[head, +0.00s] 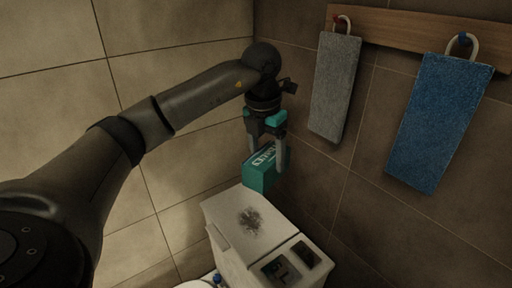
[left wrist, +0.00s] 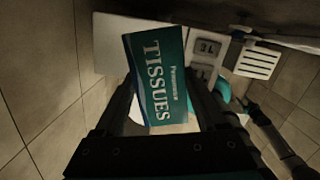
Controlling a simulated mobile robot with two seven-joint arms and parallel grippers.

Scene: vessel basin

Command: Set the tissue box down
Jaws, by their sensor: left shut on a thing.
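A teal tissue box (head: 262,168) with white lettering is held in my left gripper (head: 267,150). The two fingers are shut on its sides. In the head view the box is close over the far part of a white toilet tank lid (head: 222,210); whether it touches the lid I cannot tell. The box also shows in the left wrist view (left wrist: 158,75), its label reading "TISSUES", between the fingers of the left gripper (left wrist: 162,100). A dark smudge (head: 250,221) marks the lid.
Two dark recessed panels (head: 289,262) sit at the tank's near right end. A grey towel (head: 334,87) and a blue towel (head: 438,120) hang from a wooden rail (head: 425,38) on the right wall. Tiled walls meet in the corner close behind the box.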

